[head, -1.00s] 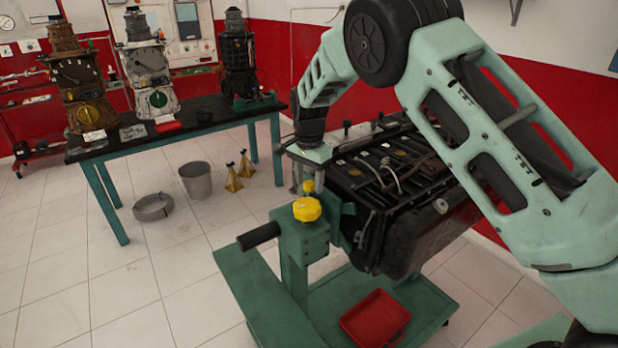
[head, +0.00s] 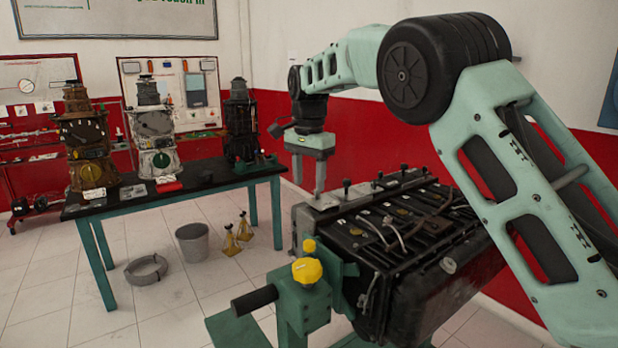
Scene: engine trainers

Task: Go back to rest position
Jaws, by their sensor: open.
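My gripper (head: 308,180) hangs pointing down at the end of my raised arm, in the middle of the head view. I cannot tell the exact gap between the fingertips and the engine. The engine is held on a green stand (head: 290,315) with a yellow knob (head: 307,270) and a black handle.
A dark table (head: 130,203) at the back left carries several upright engine parts and a red item (head: 168,187).

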